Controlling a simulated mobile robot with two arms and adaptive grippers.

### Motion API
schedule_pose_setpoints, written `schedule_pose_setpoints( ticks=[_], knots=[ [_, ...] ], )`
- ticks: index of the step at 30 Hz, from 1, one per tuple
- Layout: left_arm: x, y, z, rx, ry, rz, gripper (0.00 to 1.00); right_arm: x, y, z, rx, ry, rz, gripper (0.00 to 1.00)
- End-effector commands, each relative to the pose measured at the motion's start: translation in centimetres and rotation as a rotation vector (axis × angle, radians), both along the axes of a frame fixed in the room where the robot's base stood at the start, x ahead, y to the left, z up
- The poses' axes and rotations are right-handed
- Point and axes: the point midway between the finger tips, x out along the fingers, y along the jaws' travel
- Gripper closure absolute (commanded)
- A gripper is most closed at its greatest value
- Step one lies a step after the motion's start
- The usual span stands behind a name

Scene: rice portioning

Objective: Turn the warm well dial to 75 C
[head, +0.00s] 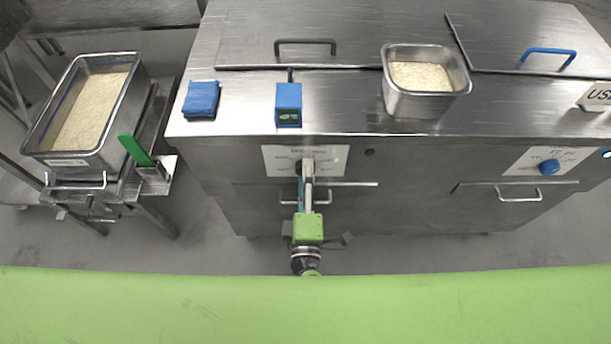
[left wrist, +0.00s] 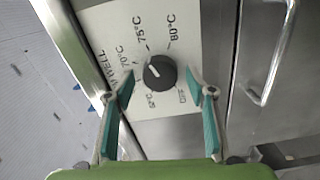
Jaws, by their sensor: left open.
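The warm well dial (left wrist: 160,73) is a round dark knob on a white label plate (left wrist: 183,50), on the front of the steel counter. The plate carries 70, 75 and 80 °C marks and other small print. A small pale mark on the knob faces the upper left, roughly toward the 70 to 75 side; its exact setting is hard to read. My left gripper (left wrist: 166,92) is open, its teal-lined fingers on either side of the dial with gaps showing. In the head view my left gripper (head: 306,180) covers most of the dial, in front of the label plate (head: 335,158).
A second panel with a blue knob (head: 549,167) is at the right. Drawer handles (head: 520,195) stick out below. On the counter stand a blue device (head: 288,104), a blue cloth (head: 201,99) and a rice pan (head: 392,100). A larger rice pan (head: 60,160) stands left.

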Motion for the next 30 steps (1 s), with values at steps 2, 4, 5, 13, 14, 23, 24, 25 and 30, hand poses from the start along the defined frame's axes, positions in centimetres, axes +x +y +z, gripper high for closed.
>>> schedule_pose_setpoints(
  ticks=[2,4,5,13,14,23,24,25,30],
  knots=[
    [0.0,0.0,0.0,0.000,0.001,0.000,0.50,0.0,0.0,0.0,0.000,0.000,0.000,0.48],
    [0.0,0.0,0.0,0.000,0.001,0.000,0.50,0.0,0.0,0.0,0.000,0.000,0.000,0.48],
    [0.0,0.0,0.0,0.000,0.001,0.000,0.50,0.0,0.0,0.0,0.000,0.000,0.000,0.48],
    [0.0,0.0,-0.1,0.000,0.001,0.000,0.88,0.0,0.0,0.0,0.000,0.000,0.000,0.48],
    [0.0,0.0,-0.1,0.001,0.001,0.000,0.88,0.0,0.0,0.0,0.000,0.000,0.000,0.48],
    [-0.1,0.0,-0.1,0.135,0.003,-0.001,0.88,0.0,0.0,1.0,0.001,-0.001,0.000,0.48],
    [-0.1,0.0,-0.1,0.135,0.003,-0.001,0.88,0.0,0.0,0.9,0.001,-0.001,0.000,0.48],
    [-0.1,0.0,-0.1,0.134,0.002,-0.001,0.88,0.0,0.0,0.9,0.001,-0.001,0.000,0.48],
    [-0.1,0.0,-0.1,0.133,0.002,-0.001,0.54,0.0,0.1,0.9,0.001,-0.001,0.000,0.48]
  ],
)
